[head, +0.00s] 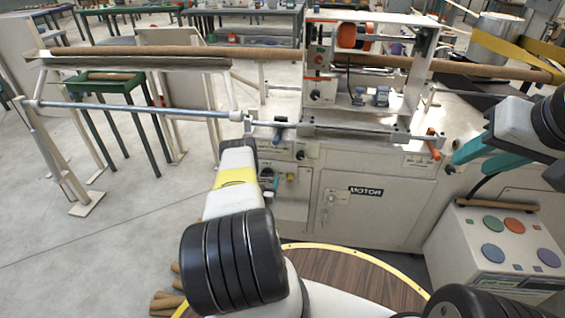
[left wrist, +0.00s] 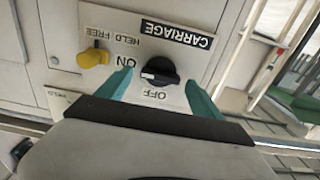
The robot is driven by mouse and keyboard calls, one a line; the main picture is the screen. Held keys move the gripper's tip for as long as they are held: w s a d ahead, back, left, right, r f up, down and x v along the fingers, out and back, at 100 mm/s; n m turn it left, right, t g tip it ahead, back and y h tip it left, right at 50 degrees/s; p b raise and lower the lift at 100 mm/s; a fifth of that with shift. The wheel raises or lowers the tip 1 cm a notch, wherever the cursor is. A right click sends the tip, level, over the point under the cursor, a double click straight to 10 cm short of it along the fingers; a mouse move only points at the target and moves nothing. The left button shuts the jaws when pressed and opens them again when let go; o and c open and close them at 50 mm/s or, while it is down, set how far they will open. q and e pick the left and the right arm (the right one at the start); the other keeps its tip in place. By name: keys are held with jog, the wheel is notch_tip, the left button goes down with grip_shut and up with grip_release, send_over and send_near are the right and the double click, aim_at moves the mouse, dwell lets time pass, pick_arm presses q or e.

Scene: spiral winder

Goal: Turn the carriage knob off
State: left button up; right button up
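The carriage knob (left wrist: 161,70) is black and round, on a pale panel under an upside-down CARRIAGE label (left wrist: 177,34). Its white mark points left in the left wrist view, toward the ON side; OFF is printed below it. My left gripper (left wrist: 158,80) is open, with one teal finger on each side of the knob and visible gaps. Whether the fingertips reach the panel I cannot tell.
A yellow knob (left wrist: 93,57) labelled HELD and FREE sits left of the carriage knob.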

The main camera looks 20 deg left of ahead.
pick_arm(q)
jog(key=c, duration=1.3)
jog(key=shift+n, duration=0.3)
jog(key=n, duration=0.3)
jog(key=shift+a+n, duration=0.1)
jog(key=shift+n, duration=0.3)
jog(key=n, duration=0.4)
jog(key=shift+a+f+n, duration=0.1)
jog(key=shift+n, duration=0.2)
jog(key=n, duration=0.4)
jog(key=shift+s+f, duration=0.1)
jog(key=n, duration=0.4)
jog(key=shift+f+n, duration=0.1)
jog(key=shift+n, duration=0.5)
